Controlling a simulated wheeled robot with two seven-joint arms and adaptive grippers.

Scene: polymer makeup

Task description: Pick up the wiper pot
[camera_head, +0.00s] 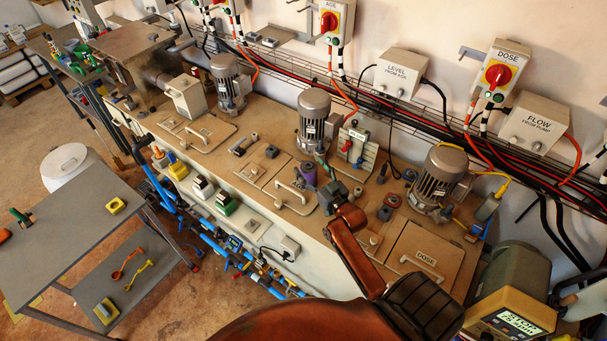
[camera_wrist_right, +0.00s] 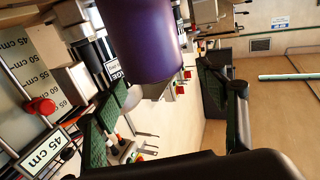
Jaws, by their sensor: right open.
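A purple cylinder (camera_wrist_right: 140,40), which looks like the wiper pot, fills the top middle of the right wrist view. In the head view, a small purple thing (camera_head: 308,170) stands on the bench just beyond my right gripper (camera_head: 332,191). My right gripper also shows in the right wrist view (camera_wrist_right: 158,85), with its green-padded fingers spread wide. The cylinder is in front of the fingers, toward the space between them. I cannot tell whether either finger touches it. No grip on it shows. My left gripper is not in view.
Motors (camera_head: 314,119) stand along the back of the wooden bench. A DOSE lid (camera_head: 425,260) lies to the right of my right gripper. Blue pipes (camera_head: 210,235) run below the bench front. A grey table (camera_head: 70,215) stands at left.

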